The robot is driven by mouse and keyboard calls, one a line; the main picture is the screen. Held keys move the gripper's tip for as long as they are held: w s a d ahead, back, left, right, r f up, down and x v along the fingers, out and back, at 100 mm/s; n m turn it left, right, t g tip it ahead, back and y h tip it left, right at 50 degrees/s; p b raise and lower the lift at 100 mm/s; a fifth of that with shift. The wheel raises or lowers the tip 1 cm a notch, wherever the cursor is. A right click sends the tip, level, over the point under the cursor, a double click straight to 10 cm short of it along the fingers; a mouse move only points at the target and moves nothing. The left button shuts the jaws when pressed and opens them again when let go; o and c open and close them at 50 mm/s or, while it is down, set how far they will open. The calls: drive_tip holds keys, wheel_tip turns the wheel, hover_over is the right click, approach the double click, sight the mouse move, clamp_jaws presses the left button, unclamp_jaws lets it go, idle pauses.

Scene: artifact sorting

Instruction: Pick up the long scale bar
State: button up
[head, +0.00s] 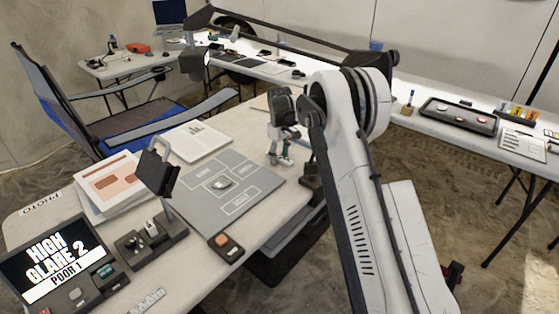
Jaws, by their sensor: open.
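A short pale strip with dark tick marks (146,302) lies flat on the white table at its front edge, at the bottom of the head view. It looks like a scale bar, but it is too small to be sure. My gripper (280,160) hangs fingers down over the far right part of the same table, beyond the grey mat (262,178). It is open, and no held object shows between its fingers. It is far from the strip, up and to the right in the picture. My white arm hides part of the table's right side.
On the near table (25,218), a grey stone (221,183) lies on the mat. A screen reading "HIGH GLARE 2" (58,260), a dark holder (150,238) and an orange-button box (225,246) surround the strip. A blue chair (130,123) stands behind.

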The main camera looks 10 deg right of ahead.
clamp_jaws()
drive_tip(key=shift+r, duration=0.1)
